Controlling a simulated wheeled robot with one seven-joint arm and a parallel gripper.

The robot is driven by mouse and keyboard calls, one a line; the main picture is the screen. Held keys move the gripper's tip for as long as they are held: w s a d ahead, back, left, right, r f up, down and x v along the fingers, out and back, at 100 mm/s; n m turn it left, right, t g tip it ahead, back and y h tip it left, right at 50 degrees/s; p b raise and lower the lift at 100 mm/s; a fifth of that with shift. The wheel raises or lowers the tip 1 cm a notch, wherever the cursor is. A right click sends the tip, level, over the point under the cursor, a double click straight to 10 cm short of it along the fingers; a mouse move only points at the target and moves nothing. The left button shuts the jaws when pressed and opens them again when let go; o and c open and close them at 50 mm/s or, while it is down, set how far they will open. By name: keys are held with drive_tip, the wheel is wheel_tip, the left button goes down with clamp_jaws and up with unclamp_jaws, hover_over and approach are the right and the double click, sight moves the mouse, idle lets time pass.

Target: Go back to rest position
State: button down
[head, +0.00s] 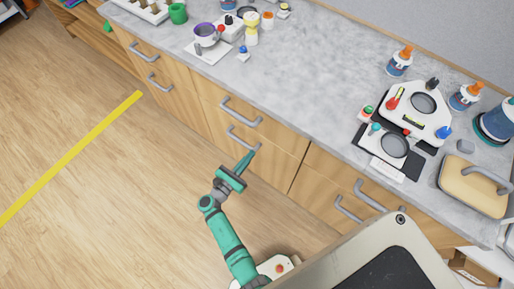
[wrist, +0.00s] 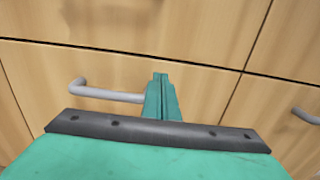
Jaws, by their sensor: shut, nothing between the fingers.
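My gripper (head: 248,157) is green and sits in front of the wooden drawer fronts, below the counter edge. In the wrist view the two green fingers (wrist: 161,82) are together with nothing between them. A grey drawer handle (wrist: 105,94) shows just left of the fingers in the wrist view. The same front carries a grey handle (head: 242,139) near the fingertips in the head view. I cannot tell whether the fingers touch it. My arm reaches up from the bottom of the head view.
A grey stone counter (head: 300,75) runs above the drawers. It holds a white device with a round plate (head: 423,103), a tan box with a handle (head: 474,186) and several bottles. Wooden floor (head: 110,190) with a yellow line (head: 70,158) lies open at left.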

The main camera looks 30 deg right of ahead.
drive_tip(key=v, duration=0.7)
drive_tip(key=shift+d, duration=0.1)
drive_tip(key=s+a+f+m+y, duration=0.35)
drive_tip(key=s+f+y, duration=0.25)
drive_tip(key=s+f, duration=0.3)
drive_tip(key=s+a+m+y, duration=0.5)
drive_tip(key=s+a+y, duration=0.1)
drive_tip(key=s+a, duration=0.25)
drive_tip(key=s+r+m+t+y, duration=0.1)
drive_tip(key=r+m, duration=0.3)
drive_tip(key=r, duration=0.6)
drive_tip(key=s+r+m+t+y, duration=0.2)
drive_tip(key=s+r+m+t, duration=0.2)
drive_tip(key=r, duration=0.7)
drive_tip(key=s+r+m+t+y, duration=0.1)
drive_tip(key=s+r+m+t, duration=0.1)
drive_tip(key=r+m, duration=0.4)
wheel_tip(320, 180, up, 6)
drive_tip(key=shift+s+a+f+t, duration=0.25)
drive_tip(key=shift+s+a+t, duration=0.2)
drive_tip(key=shift+s, duration=0.1)
drive_tip(key=shift+m, duration=0.25)
